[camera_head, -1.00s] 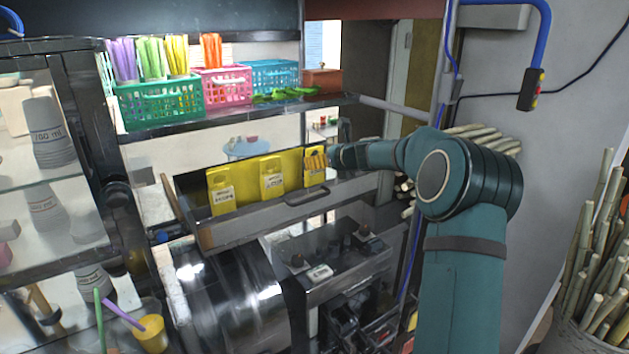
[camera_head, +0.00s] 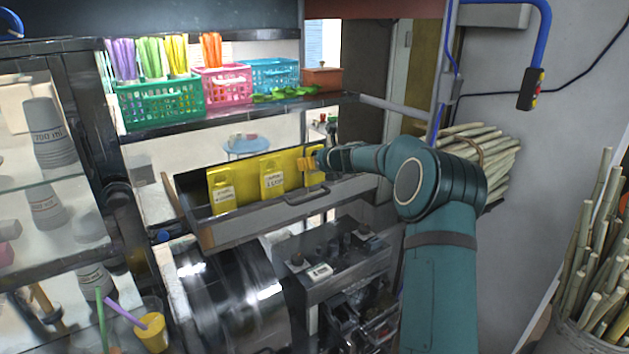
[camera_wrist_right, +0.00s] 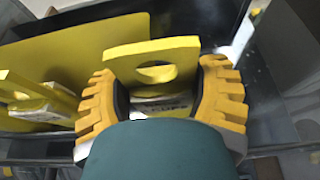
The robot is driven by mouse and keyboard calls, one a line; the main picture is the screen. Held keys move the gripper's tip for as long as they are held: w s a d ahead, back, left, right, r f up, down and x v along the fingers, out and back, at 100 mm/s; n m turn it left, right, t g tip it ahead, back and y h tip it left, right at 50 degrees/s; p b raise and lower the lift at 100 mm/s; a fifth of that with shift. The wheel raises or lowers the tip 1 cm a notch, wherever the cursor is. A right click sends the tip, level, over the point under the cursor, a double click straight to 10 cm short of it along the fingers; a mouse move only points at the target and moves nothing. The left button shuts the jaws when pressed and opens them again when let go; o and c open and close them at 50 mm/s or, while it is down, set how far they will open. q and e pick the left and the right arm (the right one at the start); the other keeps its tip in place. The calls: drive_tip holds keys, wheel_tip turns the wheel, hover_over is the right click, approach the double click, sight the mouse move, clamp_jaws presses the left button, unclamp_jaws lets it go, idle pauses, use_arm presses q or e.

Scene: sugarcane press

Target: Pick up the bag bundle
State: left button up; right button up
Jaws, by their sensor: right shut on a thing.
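Three yellow bag bundles with handle holes and white labels stand in a long open drawer (camera_head: 225,232): the left bundle (camera_head: 222,192), the middle bundle (camera_head: 271,179) and the right bundle (camera_head: 316,177). My right gripper (camera_head: 308,163) is at the right bundle, whose top with its hole (camera_wrist_right: 160,52) rises between the yellow finger pads in the wrist view. The gripper (camera_wrist_right: 160,88) is shut on this bundle, which is upright. My own wrist hides its lower part. Another bundle (camera_wrist_right: 30,95) is left of the fingers. My left gripper is not in view.
A shelf above the drawer holds green (camera_head: 160,102), pink (camera_head: 222,84) and blue (camera_head: 268,76) baskets. A dark machine (camera_head: 325,255) stands below. Sugarcane stalks (camera_head: 595,270) stand at the right. A glass cabinet with cups (camera_head: 50,135) is at the left.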

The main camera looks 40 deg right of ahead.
drive_tip(key=shift+r, duration=0.1)
drive_tip(key=shift+r+p, duration=0.3)
drive_tip(key=shift+r, duration=0.2)
wheel_tip(320, 180, up, 2)
drive_tip(key=shift+r+p, duration=0.25)
drive_tip(key=shift+p, duration=0.35)
wheel_tip(320, 180, up, 14)
drive_tip(key=shift+r, duration=0.2)
